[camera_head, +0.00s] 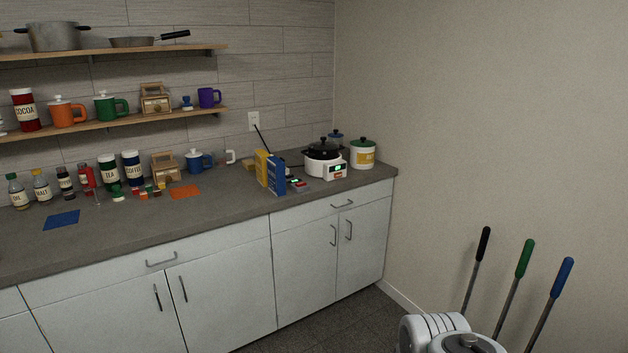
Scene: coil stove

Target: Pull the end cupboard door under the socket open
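The wall socket (254,121) is above the counter near the corner. Under that end of the counter is a white cupboard with two doors, both shut. The end door (364,246) is at the far right beside the wall, with a vertical handle (349,230) near its left edge. The door to its left (300,268) has its handle (333,235) near its right edge. A shut drawer front (342,203) sits above both. My gripper is not in view; white rounded parts, which look like my arm, show at the bottom right, apart from the doors.
The grey counter (225,215) holds a slow cooker (322,160), boxes, jars and mugs. Three poles with black, green and blue grips (524,258) rise at the right. The dark floor (335,325) before the end cupboard looks clear.

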